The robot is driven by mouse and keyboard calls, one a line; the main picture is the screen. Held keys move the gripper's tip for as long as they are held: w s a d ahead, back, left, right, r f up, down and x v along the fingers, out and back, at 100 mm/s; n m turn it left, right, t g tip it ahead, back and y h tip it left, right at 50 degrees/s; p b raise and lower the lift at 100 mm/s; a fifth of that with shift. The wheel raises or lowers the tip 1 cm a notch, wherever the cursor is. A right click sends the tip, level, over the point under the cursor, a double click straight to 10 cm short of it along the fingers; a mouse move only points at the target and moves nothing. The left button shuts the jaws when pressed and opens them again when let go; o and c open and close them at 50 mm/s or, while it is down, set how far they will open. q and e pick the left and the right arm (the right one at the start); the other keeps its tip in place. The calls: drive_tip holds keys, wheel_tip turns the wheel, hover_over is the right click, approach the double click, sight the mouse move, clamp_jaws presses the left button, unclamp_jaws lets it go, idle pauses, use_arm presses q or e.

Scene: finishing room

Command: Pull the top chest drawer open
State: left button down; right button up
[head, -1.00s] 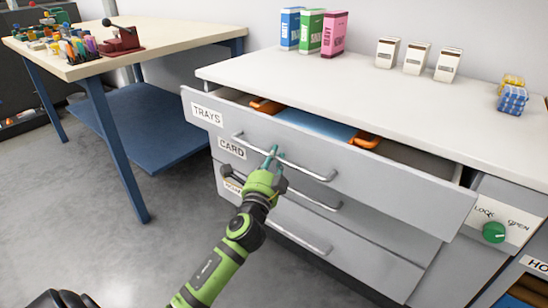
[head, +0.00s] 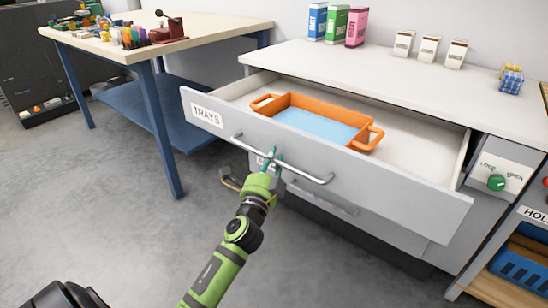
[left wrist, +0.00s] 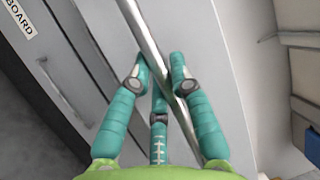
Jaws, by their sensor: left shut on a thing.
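The top chest drawer (head: 400,191), labelled TRAYS, stands well open in the head view. An orange tray (head: 283,102) with a light blue bottom lies inside it. My left gripper (head: 272,158) is shut on the drawer's metal bar handle (head: 308,174), near the middle of the bar. In the left wrist view the teal fingers (left wrist: 160,80) close around the handle bar (left wrist: 148,42). My right gripper is not in view.
Lower drawers sit under the open one, partly hidden by it. A green lock knob (head: 496,183) is at the right. A workbench (head: 225,32) with blue legs stands left. Boxes (head: 336,26) stand on the white chest top (head: 375,65). Floor at front left is clear.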

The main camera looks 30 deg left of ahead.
use_arm(q)
drive_tip(key=shift+s, duration=0.3)
drive_tip(key=c, duration=1.4)
unclamp_jaws()
drive_tip(key=shift+s, duration=0.1)
drive_tip(key=v, duration=1.1)
drive_tip(key=shift+s+d+f, duration=0.1)
drive_tip(key=shift+s+d, duration=0.05)
drive_tip(key=shift+s, duration=0.2)
